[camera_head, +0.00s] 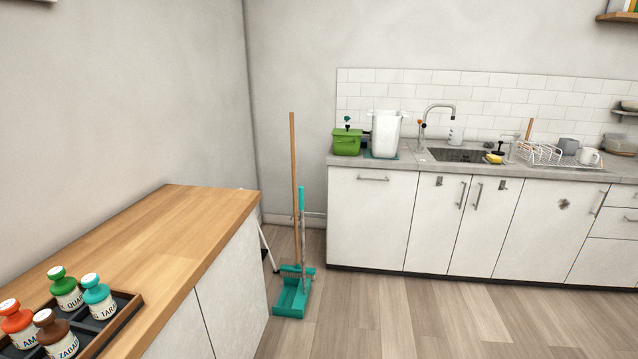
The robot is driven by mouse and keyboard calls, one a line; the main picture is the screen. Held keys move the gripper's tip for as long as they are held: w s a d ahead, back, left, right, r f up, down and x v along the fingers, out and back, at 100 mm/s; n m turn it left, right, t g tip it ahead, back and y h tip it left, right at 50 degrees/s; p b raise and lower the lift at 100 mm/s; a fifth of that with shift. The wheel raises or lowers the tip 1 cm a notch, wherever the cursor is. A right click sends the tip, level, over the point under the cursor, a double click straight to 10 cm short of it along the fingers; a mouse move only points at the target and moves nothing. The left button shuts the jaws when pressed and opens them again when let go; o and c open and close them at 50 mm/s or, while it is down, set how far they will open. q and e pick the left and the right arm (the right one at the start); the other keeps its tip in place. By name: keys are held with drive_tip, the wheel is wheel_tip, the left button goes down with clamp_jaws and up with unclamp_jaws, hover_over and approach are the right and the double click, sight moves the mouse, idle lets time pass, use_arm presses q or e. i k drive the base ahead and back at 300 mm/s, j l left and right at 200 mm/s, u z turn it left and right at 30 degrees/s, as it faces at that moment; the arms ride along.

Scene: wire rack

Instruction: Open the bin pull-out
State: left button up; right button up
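A wide white cabinet front (370,225) stands at the left end of the sink counter. It is closed and flush, with a horizontal bar handle (373,179) near its top edge. It looks like a pull-out front, but no label shows that it holds the bin. To its right are two white doors (435,225) with upright handles, also closed. Another closed white front (540,235) with a slanted-looking handle and a small dark emblem is further right. Neither of my grippers is in view.
A teal dustpan (292,298) and a wooden-handled broom (293,190) stand left of the cabinets. A wooden-topped counter (185,225) with a dark jar tray (124,312) fills the lower left. A white container (386,135) and green caddy (346,143) sit above. Floor (430,315) ahead is clear.

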sight(370, 210)
drive_tip(key=i+z, duration=0.2)
drive_tip(key=i, duration=0.3)
drive_tip(key=i+j+z, duration=0.25)
drive_tip(key=i, duration=0.25)
drive_tip(key=i+j+z, duration=0.2)
drive_tip(key=i, duration=0.3)
